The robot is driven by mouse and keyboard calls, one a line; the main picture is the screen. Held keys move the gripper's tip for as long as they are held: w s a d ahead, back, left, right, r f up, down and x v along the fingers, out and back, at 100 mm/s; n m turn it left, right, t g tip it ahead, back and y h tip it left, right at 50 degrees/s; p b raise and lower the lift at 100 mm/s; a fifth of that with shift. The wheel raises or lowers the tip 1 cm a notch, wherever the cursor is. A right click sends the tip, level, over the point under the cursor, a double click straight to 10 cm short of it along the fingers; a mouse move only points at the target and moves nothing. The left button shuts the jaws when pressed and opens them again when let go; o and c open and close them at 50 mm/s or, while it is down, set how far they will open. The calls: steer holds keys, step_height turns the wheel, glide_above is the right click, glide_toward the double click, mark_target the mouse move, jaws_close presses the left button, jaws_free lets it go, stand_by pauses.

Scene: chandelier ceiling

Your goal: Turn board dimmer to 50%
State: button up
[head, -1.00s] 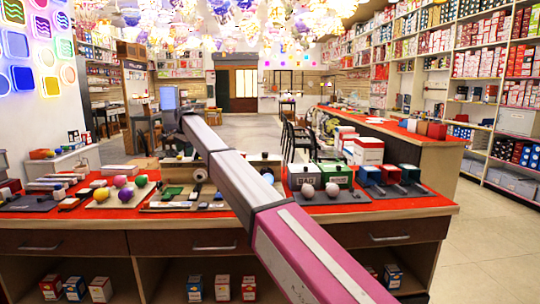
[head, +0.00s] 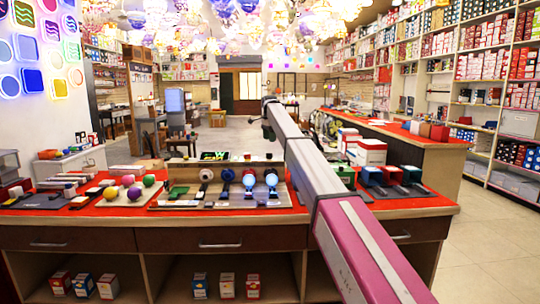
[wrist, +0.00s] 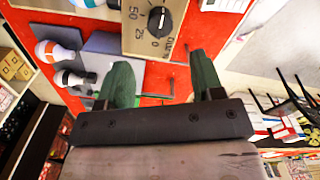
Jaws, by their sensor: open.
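In the wrist view, a beige board (wrist: 133,42) stands at the top, cut off by the frame. A black round dimmer knob (wrist: 157,19) with a white pointer mark sits on it, near printed 50, 25 and 0. My gripper (wrist: 162,68) is open, its two dark green fingers wide apart with nothing between them. The knob shows above the gap between the fingertips, apart from them. In the head view, a display with several bulbs (head: 250,180) is on the red-topped counter; the dimmer cannot be made out there.
The red-topped counter (head: 120,212) carries coloured balls (head: 128,180), dark blocks and small boxes. In the wrist view, two bulbs (wrist: 68,78) on grey bases lie left of the fingers. Another counter (head: 400,130) is at the right; open floor (head: 490,235) is at the lower right.

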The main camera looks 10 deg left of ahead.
mark_target(269, 155)
step_height(269, 155, down, 9)
steer(key=shift+a, duration=0.1)
stand_by(0.3)
steer(key=c, duration=0.9)
